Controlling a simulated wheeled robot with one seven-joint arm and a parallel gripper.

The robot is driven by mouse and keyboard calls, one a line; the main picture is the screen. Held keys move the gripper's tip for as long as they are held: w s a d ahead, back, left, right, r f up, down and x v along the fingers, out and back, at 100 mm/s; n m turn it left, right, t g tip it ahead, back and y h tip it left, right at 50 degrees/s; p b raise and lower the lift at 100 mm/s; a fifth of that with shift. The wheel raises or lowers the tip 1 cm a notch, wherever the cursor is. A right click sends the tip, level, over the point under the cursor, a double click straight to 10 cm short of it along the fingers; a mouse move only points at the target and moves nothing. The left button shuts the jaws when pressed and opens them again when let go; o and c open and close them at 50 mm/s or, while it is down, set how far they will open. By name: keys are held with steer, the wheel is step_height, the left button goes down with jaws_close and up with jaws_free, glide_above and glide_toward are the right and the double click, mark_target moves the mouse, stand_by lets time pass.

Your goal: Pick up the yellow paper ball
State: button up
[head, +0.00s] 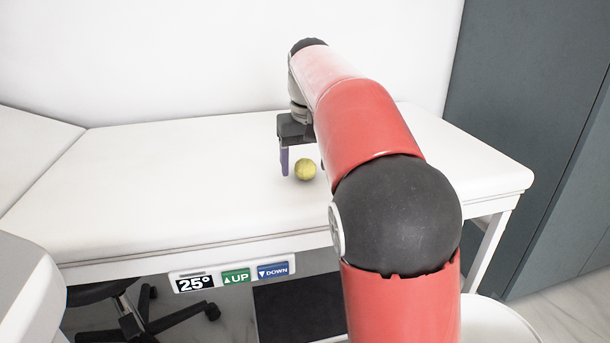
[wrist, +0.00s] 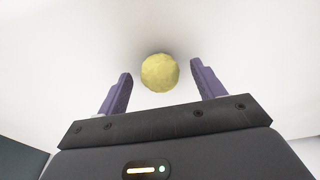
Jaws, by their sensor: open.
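The yellow paper ball (head: 305,170) lies on the white padded top of the exam table (head: 190,190). In the wrist view the crumpled yellow ball (wrist: 160,72) shows whole, just past the fingertips and centred between them. My gripper (wrist: 160,83) is open, with one purple finger on each side and clear gaps to the ball. In the head view my gripper (head: 295,162) hangs over the table, with one purple finger just left of the ball. The other finger is hidden behind my red arm. Nothing is held.
A panel with a 25° display and UP and DOWN buttons (head: 233,275) is on the table's front edge. A raised white section (head: 35,150) is at the left. A grey cabinet (head: 530,110) stands at the right. The table top left of the ball is clear.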

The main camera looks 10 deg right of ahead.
steer(key=shift+f, duration=0.2)
steer(key=c, duration=1.1)
steer(key=shift+o, duration=0.2)
